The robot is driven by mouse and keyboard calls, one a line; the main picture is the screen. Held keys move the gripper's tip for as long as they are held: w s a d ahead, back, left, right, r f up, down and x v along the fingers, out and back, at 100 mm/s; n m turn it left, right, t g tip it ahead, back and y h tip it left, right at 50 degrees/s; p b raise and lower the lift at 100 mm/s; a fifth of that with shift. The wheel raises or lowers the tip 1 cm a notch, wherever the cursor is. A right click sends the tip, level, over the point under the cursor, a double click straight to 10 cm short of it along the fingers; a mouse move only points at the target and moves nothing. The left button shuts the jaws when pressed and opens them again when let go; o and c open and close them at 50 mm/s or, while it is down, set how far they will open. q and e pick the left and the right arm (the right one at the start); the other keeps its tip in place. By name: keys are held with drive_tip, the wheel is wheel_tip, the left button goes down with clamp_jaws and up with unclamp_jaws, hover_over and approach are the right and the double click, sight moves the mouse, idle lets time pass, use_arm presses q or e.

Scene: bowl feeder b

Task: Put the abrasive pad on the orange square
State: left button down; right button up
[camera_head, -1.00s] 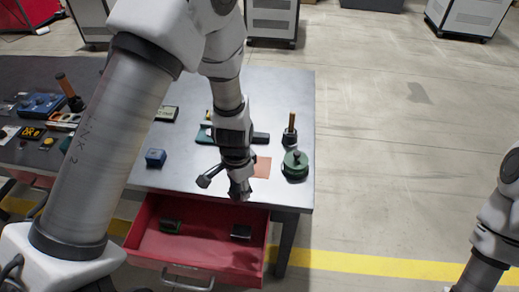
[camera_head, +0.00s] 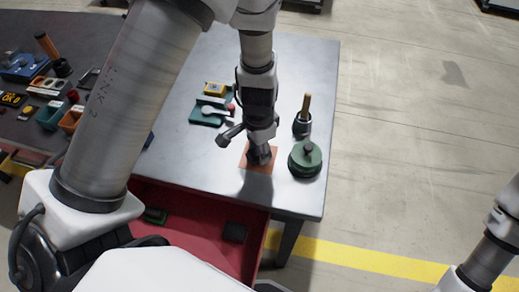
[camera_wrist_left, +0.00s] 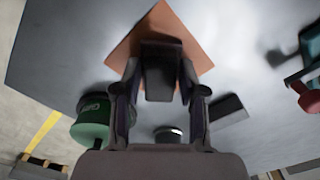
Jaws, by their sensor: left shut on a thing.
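My left gripper (camera_head: 259,155) is over the orange square (camera_head: 244,164) on the grey table. In the left wrist view, its two fingers (camera_wrist_left: 158,95) are shut on a dark block, which I take to be the abrasive pad (camera_wrist_left: 160,80). The pad overlaps the orange square (camera_wrist_left: 172,22) in that view; I cannot tell whether it touches it. In the head view the pad is mostly hidden by the gripper. Of my right arm, only links show at the right edge; its gripper is out of view.
A green round container (camera_head: 305,160) stands just right of the square, with a wooden-handled tool (camera_head: 303,118) behind it. A teal holder (camera_head: 208,113) lies to the left.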

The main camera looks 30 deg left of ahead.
use_arm(q)
drive_tip(key=shift+s+f+b, duration=0.15)
drive_tip(key=shift+b, duration=0.15)
drive_tip(key=c, duration=0.7)
unclamp_jaws()
drive_tip(key=shift+o, duration=0.2)
drive_tip(key=shift+r+p, duration=0.4)
drive_tip(key=shift+p, duration=0.05)
wheel_tip(320, 180, up, 12)
drive_tip(key=shift+f, duration=0.15)
